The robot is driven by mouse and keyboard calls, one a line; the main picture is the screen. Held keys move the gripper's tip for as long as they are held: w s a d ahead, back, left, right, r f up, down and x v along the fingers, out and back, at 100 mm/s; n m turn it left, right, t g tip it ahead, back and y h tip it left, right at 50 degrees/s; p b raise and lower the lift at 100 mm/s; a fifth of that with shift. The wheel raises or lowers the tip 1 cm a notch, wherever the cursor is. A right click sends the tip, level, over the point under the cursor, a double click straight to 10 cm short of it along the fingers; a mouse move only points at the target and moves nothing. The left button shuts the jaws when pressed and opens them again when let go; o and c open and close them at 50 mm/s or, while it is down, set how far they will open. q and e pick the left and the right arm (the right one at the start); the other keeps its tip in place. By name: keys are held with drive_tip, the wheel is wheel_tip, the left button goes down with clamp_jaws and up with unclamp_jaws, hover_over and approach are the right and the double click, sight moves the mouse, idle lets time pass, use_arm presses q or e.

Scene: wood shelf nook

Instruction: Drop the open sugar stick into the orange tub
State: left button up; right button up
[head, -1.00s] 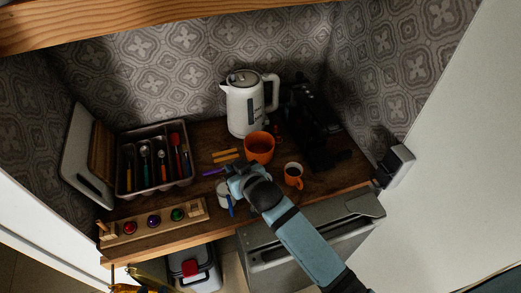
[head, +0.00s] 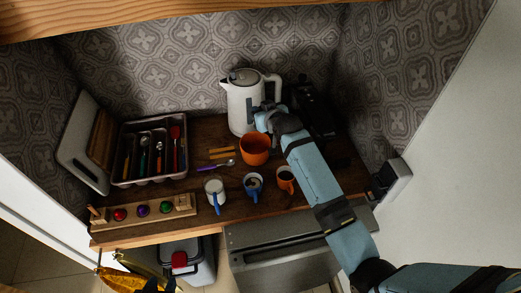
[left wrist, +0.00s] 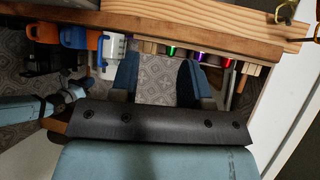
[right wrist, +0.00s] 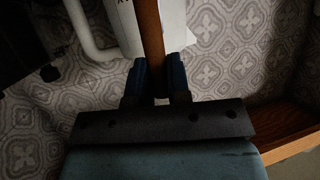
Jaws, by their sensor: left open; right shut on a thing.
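The orange tub (head: 255,150) stands on the wooden shelf in front of the kettle. My right gripper (right wrist: 157,80) is shut on a narrow orange-brown stick (right wrist: 151,38), which looks like the sugar stick and runs upward in the right wrist view. Its open end cannot be made out. In the head view that gripper is beside the kettle, just behind and right of the tub, and the stick is not clear there. My left gripper (left wrist: 158,78) is open and empty, below the shelf's front edge.
A white kettle (head: 241,104) and a dark machine (head: 310,105) stand behind. White (head: 214,182), blue (head: 252,190) and orange mugs (head: 286,180) line the front. Orange sticks (head: 222,150) and a purple spoon (head: 217,166) lie left of the tub. A cutlery tray (head: 128,181) is further left.

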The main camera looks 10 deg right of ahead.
drive_tip(key=shift+f, duration=0.65)
wheel_tip(320, 180, down, 4)
drive_tip(key=b, duration=0.4)
drive_tip(key=shift+f, duration=0.1)
drive_tip(key=shift+f+b, duration=0.25)
drive_tip(key=shift+b, duration=0.05)
drive_tip(key=o, duration=0.7)
